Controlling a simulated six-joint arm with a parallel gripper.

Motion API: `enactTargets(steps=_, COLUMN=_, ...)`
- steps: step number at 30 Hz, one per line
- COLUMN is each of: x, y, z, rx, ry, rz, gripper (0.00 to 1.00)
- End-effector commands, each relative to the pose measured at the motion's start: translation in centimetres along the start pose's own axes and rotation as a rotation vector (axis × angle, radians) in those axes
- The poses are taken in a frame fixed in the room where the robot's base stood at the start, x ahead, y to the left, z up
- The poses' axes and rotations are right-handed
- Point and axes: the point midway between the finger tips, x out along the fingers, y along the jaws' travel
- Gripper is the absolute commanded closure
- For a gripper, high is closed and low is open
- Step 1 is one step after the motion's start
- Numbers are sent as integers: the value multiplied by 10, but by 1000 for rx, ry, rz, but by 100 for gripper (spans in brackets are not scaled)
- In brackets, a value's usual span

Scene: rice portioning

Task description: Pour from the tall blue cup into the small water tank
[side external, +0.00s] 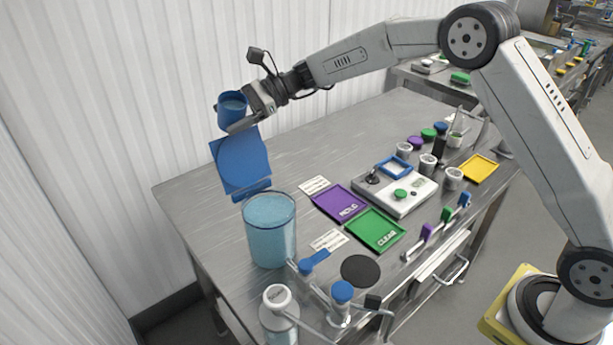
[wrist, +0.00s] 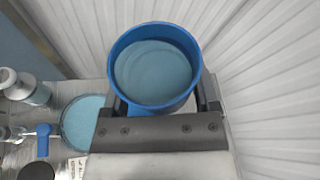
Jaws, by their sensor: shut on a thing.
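The tall blue cup (side external: 232,108) is held in my gripper (side external: 240,118), high above the table's far left end. In the wrist view the cup (wrist: 155,95) shows from above, with light blue contents inside; it looks about upright. My gripper's jaws (wrist: 160,108) are shut on the cup from both sides. The water tank (side external: 270,232), a clear round vessel with light blue contents, stands on the table at the left, below and to the right of the cup. Part of the tank (wrist: 82,122) shows at lower left in the wrist view. The cup is apart from the tank.
A tilted blue panel (side external: 241,161) stands behind the tank, below the cup. A blue-handled tap (side external: 341,295) and a white-capped bottle (side external: 278,308) stand in front of the tank. Purple (side external: 340,203) and green (side external: 375,231) trays lie to its right. A white wall (side external: 90,120) is close behind.

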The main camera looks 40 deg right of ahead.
Motion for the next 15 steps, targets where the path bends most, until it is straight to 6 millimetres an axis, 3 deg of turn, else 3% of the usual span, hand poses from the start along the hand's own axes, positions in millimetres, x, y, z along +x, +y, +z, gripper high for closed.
enactTargets(steps=15, x=0, y=3, z=0, rx=-31, ry=-6, rz=-13, gripper=88)
